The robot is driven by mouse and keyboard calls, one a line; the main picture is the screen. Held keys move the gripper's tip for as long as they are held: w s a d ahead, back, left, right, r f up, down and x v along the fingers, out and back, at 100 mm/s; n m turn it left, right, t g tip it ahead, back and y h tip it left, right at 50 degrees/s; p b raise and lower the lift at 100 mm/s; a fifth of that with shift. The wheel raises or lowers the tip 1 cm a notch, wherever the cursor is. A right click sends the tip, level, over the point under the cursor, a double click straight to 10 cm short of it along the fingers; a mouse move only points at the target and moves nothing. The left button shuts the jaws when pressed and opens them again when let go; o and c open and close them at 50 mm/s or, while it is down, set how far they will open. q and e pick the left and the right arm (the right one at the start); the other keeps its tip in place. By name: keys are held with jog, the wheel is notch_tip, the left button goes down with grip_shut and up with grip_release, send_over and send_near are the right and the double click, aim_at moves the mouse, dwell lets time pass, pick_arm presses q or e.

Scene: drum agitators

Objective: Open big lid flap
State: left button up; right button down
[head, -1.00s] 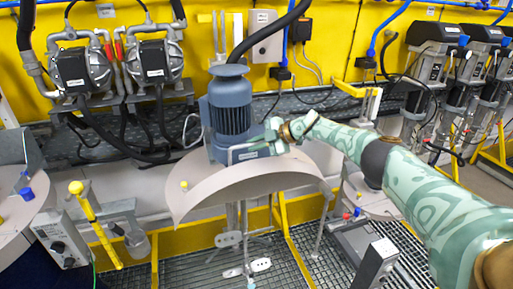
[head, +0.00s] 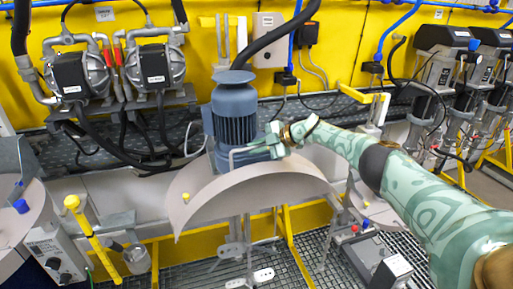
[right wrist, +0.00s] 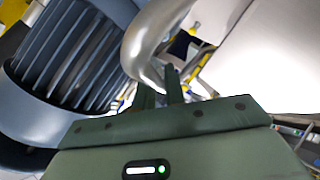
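The big lid flap (head: 262,178) is a beige, half-round plate in front of the blue-grey motor (head: 235,115). It looks tilted, with its curved front edge arching over open space. A bent metal handle (head: 236,151) stands on it by the motor. My right gripper (head: 272,142) is at this handle. In the right wrist view its fingers (right wrist: 160,90) are close together at the lower end of the handle's tube (right wrist: 143,48), apparently closed around it; the contact is partly hidden. The motor (right wrist: 75,55) fills the left of that view. My left gripper is not in view.
A yellow-topped post (head: 85,225) and a grey control box (head: 58,255) stand at left. Twin pumps (head: 120,75) hang on the yellow wall. Another drum lid (head: 368,208) is at right, beneath my arm. Metal grating (head: 300,250) covers the floor.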

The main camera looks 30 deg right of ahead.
jog(key=c, duration=1.5)
grip_release()
jog(key=shift+f, duration=0.1)
jog(key=shift+s, duration=0.15)
jog(key=shift+s+d+r, duration=0.2)
jog(key=shift+d+r, duration=0.05)
jog(key=shift+r, duration=0.05)
jog(key=v, duration=1.5)
jog(key=shift+s+r+b, duration=0.1)
jog(key=shift+s+b, duration=0.05)
jog(key=shift+b, duration=0.15)
